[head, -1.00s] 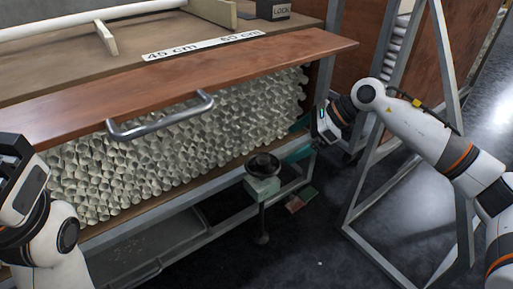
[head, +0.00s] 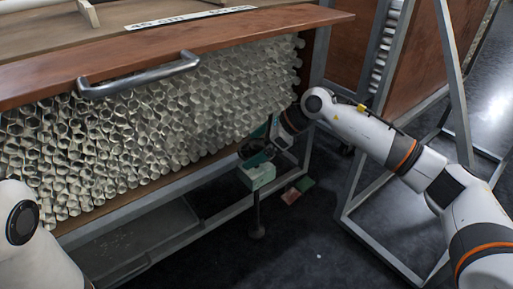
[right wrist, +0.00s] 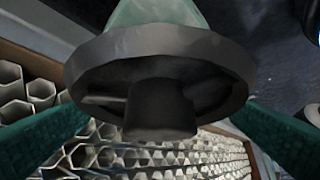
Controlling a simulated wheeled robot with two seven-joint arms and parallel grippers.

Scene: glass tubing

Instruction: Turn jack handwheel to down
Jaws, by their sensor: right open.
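The jack handwheel (head: 250,151) is a dark round wheel on top of a pale green jack body (head: 257,177), low at the front right corner of the bench. In the head view my right gripper (head: 262,146) is at the wheel and partly hides it. In the right wrist view the handwheel (right wrist: 160,60) fills the upper middle, with its hub towards the camera. The teal fingers of my right gripper (right wrist: 161,113) are apart, one on each side of the rim. Whether they touch the rim is unclear. My left gripper is out of view; only part of that arm shows.
A lower frame rail (head: 215,222) runs under the bench. A metal frame (head: 352,215) stands at right. A red and green item (head: 298,191) lies on the floor.

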